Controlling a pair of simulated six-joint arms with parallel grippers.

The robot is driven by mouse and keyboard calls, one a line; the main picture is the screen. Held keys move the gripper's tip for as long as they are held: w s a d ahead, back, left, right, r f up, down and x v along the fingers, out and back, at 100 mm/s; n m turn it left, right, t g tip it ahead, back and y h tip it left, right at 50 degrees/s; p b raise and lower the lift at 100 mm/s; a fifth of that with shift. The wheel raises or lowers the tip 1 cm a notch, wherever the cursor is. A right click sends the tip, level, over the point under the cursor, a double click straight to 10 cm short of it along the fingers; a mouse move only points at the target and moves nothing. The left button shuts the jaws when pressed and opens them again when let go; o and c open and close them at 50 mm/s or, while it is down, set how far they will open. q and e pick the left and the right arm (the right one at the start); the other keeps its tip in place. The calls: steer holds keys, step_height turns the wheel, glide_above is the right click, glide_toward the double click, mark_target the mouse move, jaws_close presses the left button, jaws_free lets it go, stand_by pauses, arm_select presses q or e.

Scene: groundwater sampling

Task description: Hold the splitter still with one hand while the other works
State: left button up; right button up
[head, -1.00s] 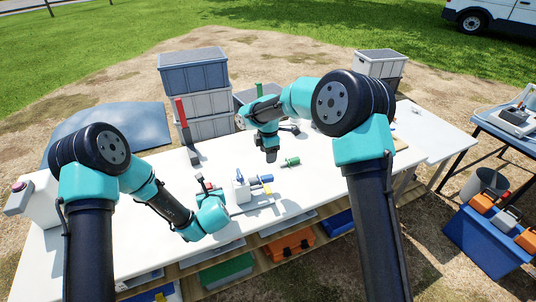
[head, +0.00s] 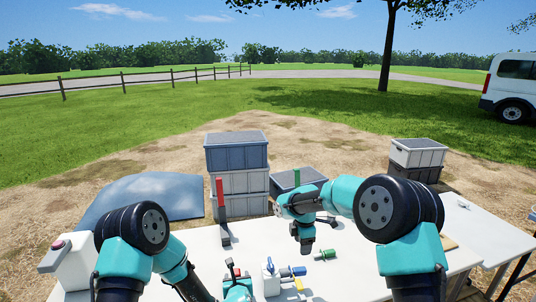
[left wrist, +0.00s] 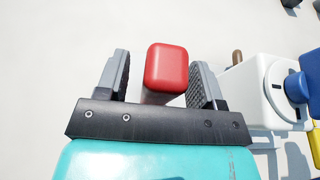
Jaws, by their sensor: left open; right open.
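The splitter is a white block (head: 270,283) with a blue lever, a blue fitting (head: 293,271) and a yellow one. It stands near the front of the table; its white side (left wrist: 265,92) shows at the right of the left wrist view. My left gripper (head: 233,270) is left of the white block. Its open fingers (left wrist: 161,65) stand on both sides of a red-topped post (left wrist: 167,68), with gaps visible. Whether that post joins the splitter is hidden. My right gripper (head: 306,243) hangs open behind the splitter, apart from it.
A green fitting (head: 325,254) lies right of the splitter on the white table (head: 345,275). A red upright piece on a dark base (head: 221,205) stands at the back left. Stacked grey crates (head: 238,182) stand behind the table. A white box (head: 76,262) is at the left.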

arm_select(q)
steer(key=v, duration=1.2)
